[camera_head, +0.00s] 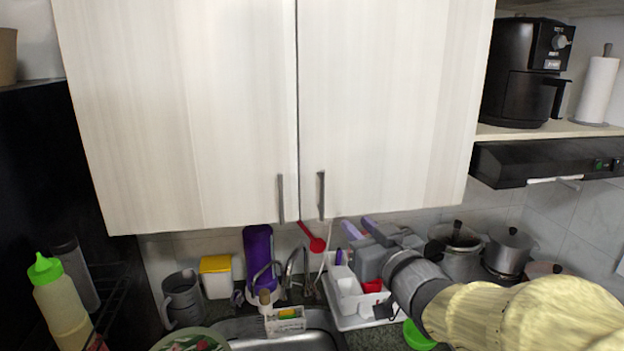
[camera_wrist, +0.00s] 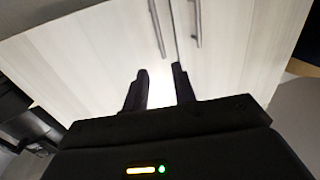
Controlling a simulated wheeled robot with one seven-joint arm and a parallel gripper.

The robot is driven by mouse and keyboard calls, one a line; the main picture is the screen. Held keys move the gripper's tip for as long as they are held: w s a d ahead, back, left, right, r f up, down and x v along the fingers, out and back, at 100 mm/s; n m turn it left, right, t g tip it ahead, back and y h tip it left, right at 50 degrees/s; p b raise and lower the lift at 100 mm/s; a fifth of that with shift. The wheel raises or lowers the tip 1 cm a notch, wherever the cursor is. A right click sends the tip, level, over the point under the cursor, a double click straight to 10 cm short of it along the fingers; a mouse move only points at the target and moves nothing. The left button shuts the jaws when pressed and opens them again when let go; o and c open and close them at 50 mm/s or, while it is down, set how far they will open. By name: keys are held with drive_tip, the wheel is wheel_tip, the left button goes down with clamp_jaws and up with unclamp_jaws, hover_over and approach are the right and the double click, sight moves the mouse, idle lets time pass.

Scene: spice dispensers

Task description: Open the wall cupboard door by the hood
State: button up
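The wall cupboard has two pale wood-grain doors, both shut. The right door (camera_head: 390,100), on the hood's side, has a vertical metal handle (camera_head: 321,195) at its lower left corner. The left door (camera_head: 185,110) has a matching handle (camera_head: 281,198) close beside it. My gripper (camera_head: 357,226) is just below the right door's bottom edge, to the right of its handle. In the wrist view, the gripper (camera_wrist: 160,72) has its two dark fingers apart with nothing between them.
The black hood (camera_head: 540,162) is to the right, under a shelf holding a black air fryer (camera_head: 525,75) and a paper roll (camera_head: 598,90). Below are a dish rack (camera_head: 345,318), a faucet (camera_head: 290,270), a purple bottle (camera_head: 258,250) and pots (camera_head: 510,250). Space before the doors looks clear.

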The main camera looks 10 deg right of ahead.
sight(323, 192)
drive_tip(key=shift+w, duration=0.1)
drive_tip(key=w+a+p, duration=0.1)
drive_tip(key=w+p, duration=0.1)
drive_tip(key=w, duration=0.3)
drive_tip(key=w+a+p, duration=0.1)
drive_tip(key=w+p, duration=0.1)
drive_tip(key=w, duration=0.3)
drive_tip(key=w+a+p, duration=0.1)
drive_tip(key=w+p, duration=0.2)
drive_tip(key=w, duration=0.3)
drive_tip(key=shift+w+a, duration=0.1)
drive_tip(key=shift+w+a+f, duration=0.1)
drive_tip(key=shift+w, duration=0.35)
clamp_jaws()
